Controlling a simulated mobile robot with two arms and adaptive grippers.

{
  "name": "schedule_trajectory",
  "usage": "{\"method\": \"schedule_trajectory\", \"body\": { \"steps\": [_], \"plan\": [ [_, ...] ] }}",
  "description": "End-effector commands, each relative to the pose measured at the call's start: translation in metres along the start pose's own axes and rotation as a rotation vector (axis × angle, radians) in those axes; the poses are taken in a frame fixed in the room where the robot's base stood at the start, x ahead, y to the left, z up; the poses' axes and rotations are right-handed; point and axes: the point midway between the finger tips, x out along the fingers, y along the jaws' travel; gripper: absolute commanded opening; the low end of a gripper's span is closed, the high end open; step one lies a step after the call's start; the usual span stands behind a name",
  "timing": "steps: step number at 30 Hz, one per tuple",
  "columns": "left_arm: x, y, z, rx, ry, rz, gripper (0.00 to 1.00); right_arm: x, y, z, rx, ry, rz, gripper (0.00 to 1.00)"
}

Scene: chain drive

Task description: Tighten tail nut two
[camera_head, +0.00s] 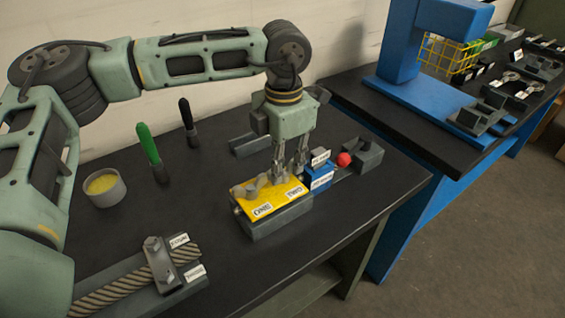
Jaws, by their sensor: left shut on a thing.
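My left gripper (290,173) points straight down at the far right part of a yellow-topped block (245,203). Its fingers are close together and shut on a small grey part, mostly hidden between the fingertips; I cannot tell whether it is a nut. The yellow top bears two white labels, one (262,209) near its front left and one (295,192) near its front right. A grey fitting (250,188) stands on the yellow top, left of the fingers. My right gripper is not in view.
A blue block (320,176) and a red ball (343,159) are right of the gripper. A rope clamp (158,262), a yellow-filled cup (104,187), and green (148,146) and black (187,120) handled tools stand left. The black tabletop (350,220) is clear at the right front.

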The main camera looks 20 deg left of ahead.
Motion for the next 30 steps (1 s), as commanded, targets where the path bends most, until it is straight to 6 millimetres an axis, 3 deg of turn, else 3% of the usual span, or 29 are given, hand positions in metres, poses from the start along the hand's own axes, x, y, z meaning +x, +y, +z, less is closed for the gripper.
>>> {"method": "schedule_trajectory", "body": {
  "steps": [1,2,6,20,26,30],
  "plan": [
    [0.000,-0.005,0.001,0.009,-0.002,-0.009,0.00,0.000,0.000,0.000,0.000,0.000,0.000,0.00],
    [0.000,-0.005,0.001,0.010,-0.002,-0.009,0.16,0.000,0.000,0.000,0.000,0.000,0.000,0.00],
    [0.000,-0.004,0.001,0.008,-0.001,-0.008,0.27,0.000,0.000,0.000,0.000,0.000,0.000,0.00],
    [-0.003,-0.002,0.001,0.002,-0.001,-0.003,0.27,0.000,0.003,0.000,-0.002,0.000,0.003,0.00],
    [-0.030,-0.002,0.001,0.003,-0.004,-0.002,0.27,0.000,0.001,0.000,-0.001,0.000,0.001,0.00],
    [-0.061,-0.002,0.001,0.003,-0.004,-0.002,0.27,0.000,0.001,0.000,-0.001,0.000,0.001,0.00]
  ]
}}
